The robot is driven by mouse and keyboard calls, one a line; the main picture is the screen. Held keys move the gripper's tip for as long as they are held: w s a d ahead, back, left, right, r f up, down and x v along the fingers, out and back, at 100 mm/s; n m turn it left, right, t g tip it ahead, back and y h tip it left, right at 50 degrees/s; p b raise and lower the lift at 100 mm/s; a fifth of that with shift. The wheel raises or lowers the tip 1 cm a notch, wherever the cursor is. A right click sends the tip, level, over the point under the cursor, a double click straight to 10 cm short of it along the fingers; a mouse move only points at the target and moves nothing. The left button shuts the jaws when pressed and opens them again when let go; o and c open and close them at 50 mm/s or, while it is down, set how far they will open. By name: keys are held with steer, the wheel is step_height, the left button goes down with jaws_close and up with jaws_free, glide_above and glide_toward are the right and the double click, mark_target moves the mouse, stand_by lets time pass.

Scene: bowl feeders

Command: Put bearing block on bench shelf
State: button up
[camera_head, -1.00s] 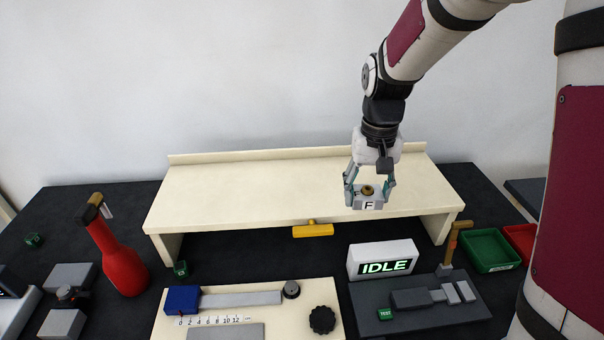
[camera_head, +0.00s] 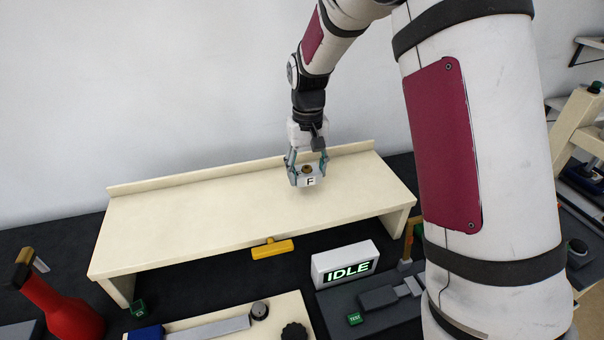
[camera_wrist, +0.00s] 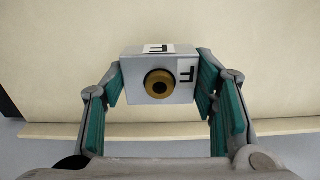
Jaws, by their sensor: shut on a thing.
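The bearing block (camera_head: 311,181) is a small grey block with a brass ring around a dark hole on top and white labels marked F. My gripper (camera_head: 306,173) is shut on it from both sides. In the wrist view the block (camera_wrist: 132,88) sits between the teal finger pads of my gripper (camera_wrist: 160,85). The bench shelf (camera_head: 220,215) is a long cream board on legs with a raised back lip. The block is over the right part of the shelf top; whether it touches the surface I cannot tell.
The shelf top is otherwise clear. A yellow handle (camera_head: 272,248) is at its front edge. A lit IDLE sign (camera_head: 346,264) stands in front at right. A red bottle (camera_head: 62,310) is at lower left. A cream board (camera_head: 275,315) with a dark knob lies in front.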

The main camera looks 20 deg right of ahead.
mark_target(303, 174)
steer(key=w, duration=0.3)
steer(key=shift+f, duration=0.15)
steer(key=shift+f+p, duration=0.4)
steer(key=shift+f, duration=1.35)
steer(key=o, duration=1.5)
steer(key=shift+f, duration=0.15)
